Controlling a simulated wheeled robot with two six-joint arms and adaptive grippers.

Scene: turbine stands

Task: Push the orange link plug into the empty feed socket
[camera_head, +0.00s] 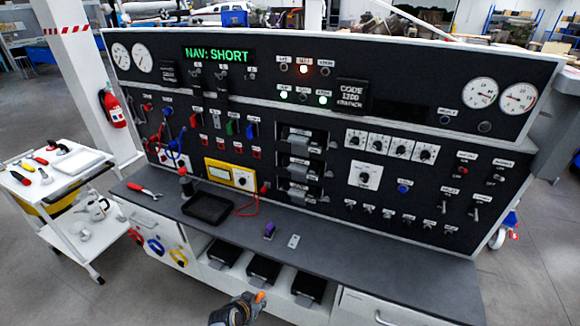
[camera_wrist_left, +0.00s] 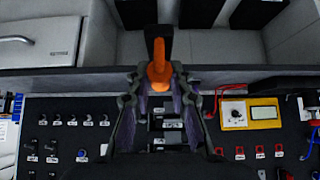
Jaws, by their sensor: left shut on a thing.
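My left gripper (camera_head: 254,304) is low in the head view, in front of the bench. It is shut on the orange link plug (camera_head: 261,296), whose end sticks out past the fingers. In the left wrist view the orange plug (camera_wrist_left: 159,68) stands between the two fingertips (camera_wrist_left: 157,88), with the bench edge behind it. A blue lead and small coloured jacks (camera_head: 174,160) show at the left of the panel. I cannot tell which opening is the empty feed socket. My right gripper is out of view.
A yellow meter (camera_head: 230,174) with a red lead stands against the panel. The bench's right part is clear.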

